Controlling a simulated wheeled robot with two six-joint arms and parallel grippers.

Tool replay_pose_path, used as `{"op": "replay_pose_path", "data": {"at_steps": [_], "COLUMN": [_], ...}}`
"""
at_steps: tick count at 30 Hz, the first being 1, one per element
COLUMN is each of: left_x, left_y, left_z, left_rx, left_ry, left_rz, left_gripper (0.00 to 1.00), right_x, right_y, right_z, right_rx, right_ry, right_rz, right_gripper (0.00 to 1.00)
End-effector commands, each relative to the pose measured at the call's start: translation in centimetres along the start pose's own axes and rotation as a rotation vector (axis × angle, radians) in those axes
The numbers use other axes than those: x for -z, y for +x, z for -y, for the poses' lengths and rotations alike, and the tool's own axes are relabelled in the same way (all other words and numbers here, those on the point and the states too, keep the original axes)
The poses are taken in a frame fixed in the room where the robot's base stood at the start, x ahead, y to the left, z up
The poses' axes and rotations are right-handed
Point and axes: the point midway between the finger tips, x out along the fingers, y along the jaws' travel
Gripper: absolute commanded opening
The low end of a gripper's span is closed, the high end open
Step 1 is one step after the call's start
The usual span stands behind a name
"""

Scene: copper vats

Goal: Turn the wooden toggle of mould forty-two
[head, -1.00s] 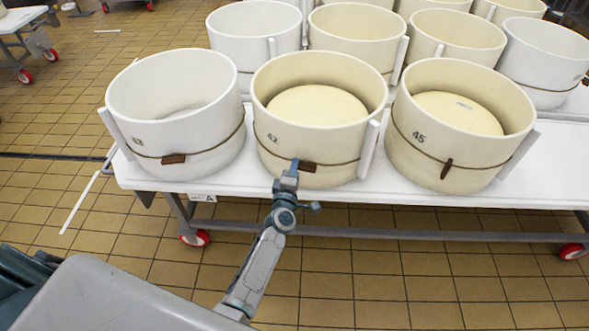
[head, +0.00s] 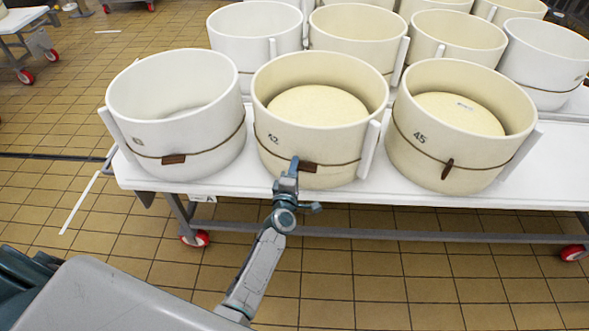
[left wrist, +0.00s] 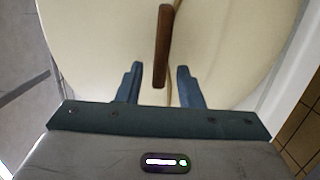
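Mould forty-two (head: 325,150) is a cream cylinder in the middle of the front row, with a pale round block inside. A cord runs round it. Its wooden toggle (head: 308,168) lies flat along the cord on the near side. My left gripper (head: 294,166) is at the toggle's left end, in front of the mould wall. In the left wrist view the toggle (left wrist: 162,45) reaches between the two open fingers (left wrist: 160,84), with a gap on both sides. Contact does not show. My right gripper is not in view.
A white mould (head: 175,118) stands to the left, its toggle flat along the cord. Mould 45 (head: 450,140) stands to the right, its toggle upright. More moulds stand behind. The tiled floor (head: 400,275) in front is clear.

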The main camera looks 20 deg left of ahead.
Motion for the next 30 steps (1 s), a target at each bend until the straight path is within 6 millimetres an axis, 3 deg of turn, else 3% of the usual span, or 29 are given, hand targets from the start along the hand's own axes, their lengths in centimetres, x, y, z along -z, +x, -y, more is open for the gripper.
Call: {"op": "replay_pose_path", "data": {"at_steps": [7, 14, 21, 30], "left_x": [0.0, 0.0, 0.0, 0.0], "left_y": [-0.7, -4.7, -9.0, -10.8], "left_z": [0.1, 0.2, 0.3, 0.1], "left_rx": [0.001, 0.002, 0.001, 0.0], "left_ry": [0.0, 0.0, 0.0, 0.0], "left_rz": [0.0, 0.0, -0.001, 0.0], "left_gripper": [0.34, 0.34, 0.34, 0.34], "right_x": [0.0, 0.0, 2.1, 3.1], "right_y": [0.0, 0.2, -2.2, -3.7], "right_z": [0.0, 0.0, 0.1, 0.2], "right_rx": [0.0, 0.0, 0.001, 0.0], "right_ry": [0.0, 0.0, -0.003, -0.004], "right_rz": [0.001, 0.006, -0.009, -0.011], "right_gripper": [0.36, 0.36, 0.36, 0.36]}}
